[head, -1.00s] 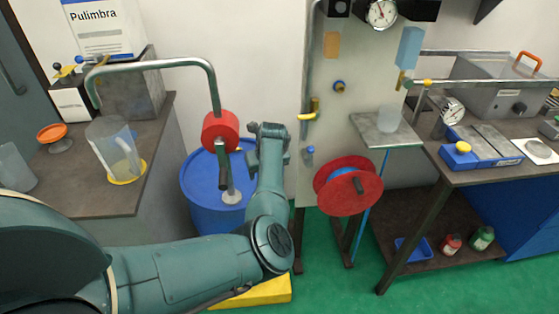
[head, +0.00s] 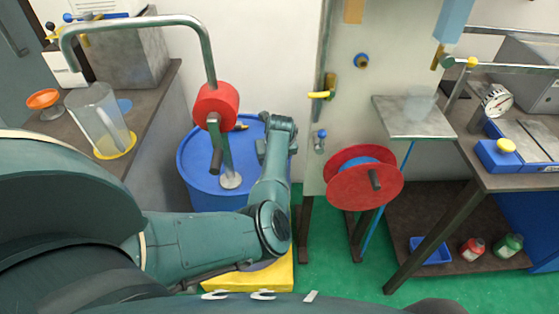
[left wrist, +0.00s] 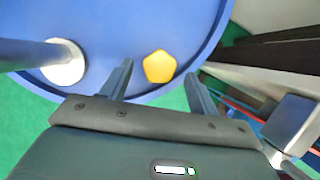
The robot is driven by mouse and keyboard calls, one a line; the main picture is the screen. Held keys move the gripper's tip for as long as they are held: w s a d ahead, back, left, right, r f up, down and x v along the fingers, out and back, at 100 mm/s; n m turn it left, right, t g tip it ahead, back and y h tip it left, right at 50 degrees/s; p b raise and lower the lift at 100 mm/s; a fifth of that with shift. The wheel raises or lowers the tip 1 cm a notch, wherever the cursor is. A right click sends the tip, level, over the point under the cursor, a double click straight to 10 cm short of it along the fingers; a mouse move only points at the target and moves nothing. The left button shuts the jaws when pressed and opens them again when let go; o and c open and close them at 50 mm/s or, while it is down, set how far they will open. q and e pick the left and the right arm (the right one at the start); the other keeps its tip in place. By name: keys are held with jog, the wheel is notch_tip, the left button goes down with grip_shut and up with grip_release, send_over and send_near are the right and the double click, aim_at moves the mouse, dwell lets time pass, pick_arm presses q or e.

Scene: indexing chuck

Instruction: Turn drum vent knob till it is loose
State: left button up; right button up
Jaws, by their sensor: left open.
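The drum vent knob is a yellow, roughly five-sided knob (left wrist: 159,66) on the lid of the blue drum (left wrist: 150,20). In the left wrist view my left gripper (left wrist: 159,70) is open, with one finger on each side of the knob and a gap to each. I cannot tell its height above the knob. In the head view my left wrist is over the drum's right side and its fingers are hard to make out. My right gripper is not in view.
A drum pump with a red body (head: 216,106), metal post and long bent pipe stands on the lid, left of the knob. A grey panel (head: 345,125) and a red hose reel (head: 340,192) are to the right. A yellow block (head: 245,280) lies on the floor.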

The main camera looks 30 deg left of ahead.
pick_arm(q)
jog(key=shift+x, duration=0.8)
jog(key=c, duration=1)
